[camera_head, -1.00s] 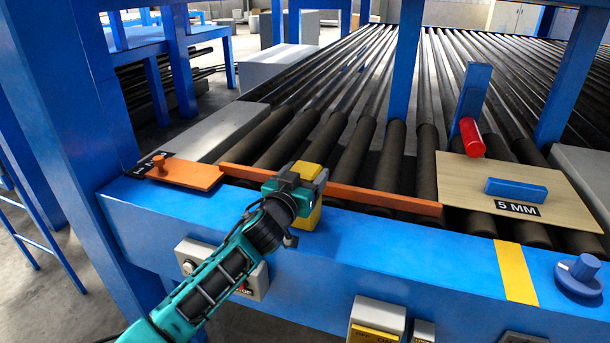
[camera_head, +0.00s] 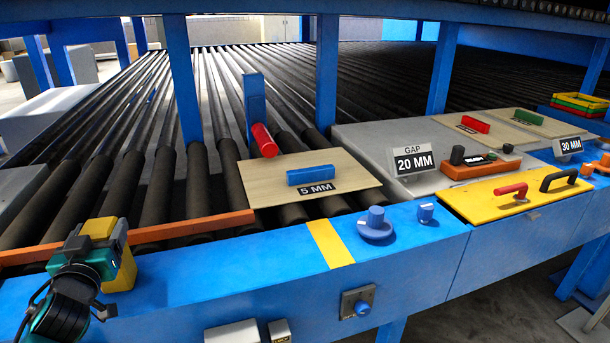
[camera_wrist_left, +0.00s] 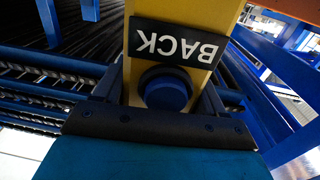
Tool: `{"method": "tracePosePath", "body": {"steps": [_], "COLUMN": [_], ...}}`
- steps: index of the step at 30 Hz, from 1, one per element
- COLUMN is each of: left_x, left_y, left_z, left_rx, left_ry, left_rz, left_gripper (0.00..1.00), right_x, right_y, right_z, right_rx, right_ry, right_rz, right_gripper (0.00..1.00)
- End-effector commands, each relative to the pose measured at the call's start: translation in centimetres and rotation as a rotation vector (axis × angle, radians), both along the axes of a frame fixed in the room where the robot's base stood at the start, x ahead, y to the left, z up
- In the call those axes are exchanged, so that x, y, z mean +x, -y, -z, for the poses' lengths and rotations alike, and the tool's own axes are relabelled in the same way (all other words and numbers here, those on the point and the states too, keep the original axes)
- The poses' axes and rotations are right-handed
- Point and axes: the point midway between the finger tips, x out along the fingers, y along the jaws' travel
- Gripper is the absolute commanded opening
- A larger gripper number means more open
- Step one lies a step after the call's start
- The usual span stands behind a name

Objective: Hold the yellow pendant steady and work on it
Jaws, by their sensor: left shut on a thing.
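The yellow pendant (camera_head: 122,268) stands on the blue front beam at the left of the head view. My left gripper (camera_head: 108,256) is shut on it, and the gripper hides part of its near side. In the left wrist view the yellow pendant (camera_wrist_left: 190,80) fills the middle, with a dark label reading BACK upside down and a round blue button (camera_wrist_left: 166,90) between the two dark fingers. My right gripper is in neither view.
An orange bar (camera_head: 190,228) runs behind the pendant along the rollers. A veneer sheet marked 5 MM (camera_head: 260,190) carries a blue block (camera_head: 311,175). On the beam are a blue knob (camera_head: 376,222) and a yellow plate with handles (camera_head: 475,203). A red cylinder (camera_head: 264,140) is behind the sheet.

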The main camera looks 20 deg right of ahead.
Motion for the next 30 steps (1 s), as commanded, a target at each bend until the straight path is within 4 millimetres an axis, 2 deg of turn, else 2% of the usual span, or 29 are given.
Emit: {"method": "tracePosePath", "body": {"steps": [11, 30], "left_x": [-0.01, -0.01], "left_y": [0.0, 0.01], "left_z": [0.07, 0.07], "left_rx": [0.001, 0.001], "left_ry": [-0.001, -0.001], "left_rz": [0.0, 0.0], "left_gripper": [0.29, 0.29], "right_x": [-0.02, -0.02], "right_y": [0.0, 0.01], "right_z": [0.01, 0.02], "right_rx": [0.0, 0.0], "right_ry": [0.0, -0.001], "right_rz": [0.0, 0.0], "right_gripper": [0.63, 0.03]}}
